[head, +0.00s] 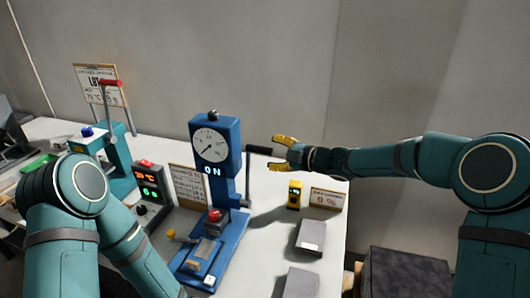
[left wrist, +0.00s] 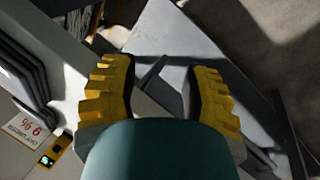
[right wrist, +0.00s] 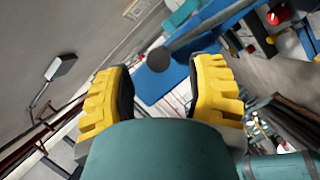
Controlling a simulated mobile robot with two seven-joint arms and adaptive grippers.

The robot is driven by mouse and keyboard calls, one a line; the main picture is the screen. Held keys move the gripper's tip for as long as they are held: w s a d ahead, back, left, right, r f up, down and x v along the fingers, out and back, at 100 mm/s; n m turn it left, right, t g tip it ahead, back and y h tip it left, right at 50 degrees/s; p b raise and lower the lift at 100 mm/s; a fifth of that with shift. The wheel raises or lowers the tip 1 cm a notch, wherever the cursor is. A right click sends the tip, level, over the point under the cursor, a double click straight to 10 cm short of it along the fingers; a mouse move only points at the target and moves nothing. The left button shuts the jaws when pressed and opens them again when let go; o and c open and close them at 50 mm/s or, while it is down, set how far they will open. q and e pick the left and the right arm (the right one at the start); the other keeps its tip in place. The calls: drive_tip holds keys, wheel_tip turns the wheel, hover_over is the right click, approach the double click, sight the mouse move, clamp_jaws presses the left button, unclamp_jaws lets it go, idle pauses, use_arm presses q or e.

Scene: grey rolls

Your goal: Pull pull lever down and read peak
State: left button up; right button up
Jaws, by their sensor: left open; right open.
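The blue test stand (head: 227,190) stands upright on the white table, with a round dial (head: 210,146) and the letters ON below it. The dial's needle points to the lower left. The pull lever (head: 259,150) is raised at the stand's right side, its dark grip pointing right. My right gripper (head: 283,153) is open at the grip's outer end. In the right wrist view the grip's round end (right wrist: 158,60) shows just beyond and between the open fingertips; contact cannot be told. My left gripper (left wrist: 165,80) is open and empty in its wrist view, and hidden in the head view.
A yellow meter (head: 294,195), a small sign (head: 327,199) and grey blocks (head: 311,238) stand right of the stand. A red-and-green display (head: 150,187) and a teal press (head: 117,160) stand left. Right of the table is a dark box (head: 405,275).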

drive_tip(key=shift+x, duration=2.1)
clamp_jaws()
